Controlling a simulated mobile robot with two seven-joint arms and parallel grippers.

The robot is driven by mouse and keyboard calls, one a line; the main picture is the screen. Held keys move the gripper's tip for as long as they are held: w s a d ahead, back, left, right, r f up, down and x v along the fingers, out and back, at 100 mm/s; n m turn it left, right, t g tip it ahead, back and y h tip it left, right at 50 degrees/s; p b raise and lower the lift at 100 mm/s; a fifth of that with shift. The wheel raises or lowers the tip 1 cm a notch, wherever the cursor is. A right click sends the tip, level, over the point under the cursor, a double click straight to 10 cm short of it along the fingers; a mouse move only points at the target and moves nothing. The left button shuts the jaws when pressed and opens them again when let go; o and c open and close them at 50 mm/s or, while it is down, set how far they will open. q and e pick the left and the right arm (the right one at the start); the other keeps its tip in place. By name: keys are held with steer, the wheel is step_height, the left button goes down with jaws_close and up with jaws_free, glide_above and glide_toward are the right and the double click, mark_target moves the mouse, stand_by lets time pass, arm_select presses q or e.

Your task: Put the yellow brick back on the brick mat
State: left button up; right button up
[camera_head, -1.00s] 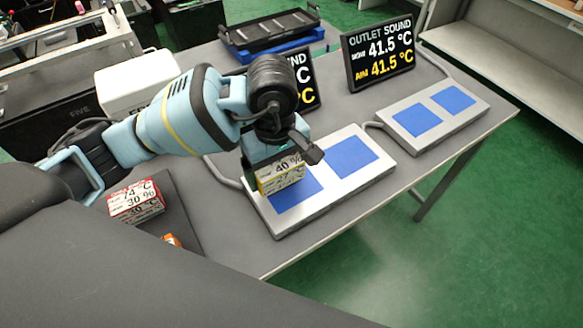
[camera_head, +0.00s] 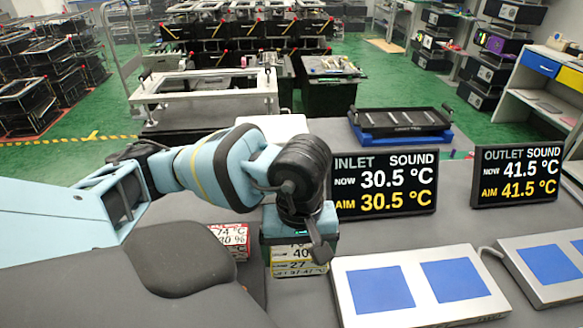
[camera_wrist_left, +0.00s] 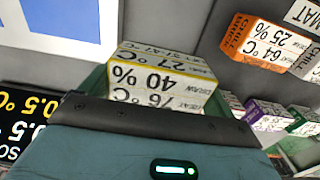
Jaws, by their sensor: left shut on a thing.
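The yellow brick (camera_head: 300,264), a white-labelled block with yellow edges, is shut in my left gripper (camera_head: 298,240). It also shows between the fingers in the left wrist view (camera_wrist_left: 162,75), its label reading 27 °C and 40 %. The dark brick mat (camera_wrist_left: 228,78) shows beside the held brick in the wrist view; in the head view my arm hides most of it. My right gripper is not in view.
A white plate with two blue squares (camera_head: 418,317) lies just right of my gripper, a second plate (camera_head: 540,297) beyond. The inlet display (camera_head: 385,185) reads 30.5 with aim 30.5; the outlet display (camera_head: 517,175) reads 41.5 with aim 41.5. A black tray (camera_head: 400,122) stands behind.

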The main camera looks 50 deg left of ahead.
arm_select(q)
steer(key=w+d+r+m, duration=0.2)
steer(key=w+d+m, duration=0.2)
steer(key=w+m, duration=0.5)
steer(key=shift+d+m, duration=0.4)
steer(key=shift+m, duration=0.3)
